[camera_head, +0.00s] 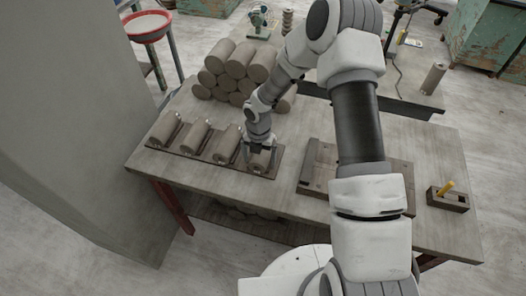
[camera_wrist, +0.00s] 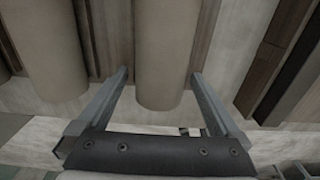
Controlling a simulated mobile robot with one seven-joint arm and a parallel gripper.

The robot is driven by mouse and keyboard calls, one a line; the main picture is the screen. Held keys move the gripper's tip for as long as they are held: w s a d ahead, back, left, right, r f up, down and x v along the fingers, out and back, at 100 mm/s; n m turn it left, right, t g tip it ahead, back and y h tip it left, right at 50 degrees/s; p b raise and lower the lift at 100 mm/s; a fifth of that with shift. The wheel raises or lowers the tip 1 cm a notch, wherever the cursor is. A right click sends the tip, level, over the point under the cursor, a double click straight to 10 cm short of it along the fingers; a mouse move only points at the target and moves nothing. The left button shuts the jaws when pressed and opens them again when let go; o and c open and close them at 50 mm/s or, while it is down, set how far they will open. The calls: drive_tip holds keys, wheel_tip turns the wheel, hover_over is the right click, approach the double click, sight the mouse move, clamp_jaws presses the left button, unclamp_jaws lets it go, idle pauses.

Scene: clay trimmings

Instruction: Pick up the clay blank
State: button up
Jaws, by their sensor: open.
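Several grey-brown clay blanks lie in a row on a dark board (camera_head: 222,161) near the table's front left. The rightmost clay blank (camera_head: 258,163) is under my gripper (camera_head: 261,146), which partly hides it. In the wrist view this blank (camera_wrist: 165,50) runs between the two fingers of my gripper (camera_wrist: 159,76). The gripper is open, with one finger on each side of the blank and a visible gap on both sides. A neighbouring blank (camera_wrist: 45,45) lies to the left, outside the left finger.
A pile of clay cylinders (camera_head: 238,62) stands behind the row. A flat wooden fixture (camera_head: 311,172) lies to the right, and a small box with a yellow object (camera_head: 447,187) sits at the table's right end. A lone cylinder (camera_head: 433,78) stands farther back.

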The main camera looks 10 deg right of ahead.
clamp_jaws()
idle(0.5)
drive_tip(key=shift+r, duration=0.1)
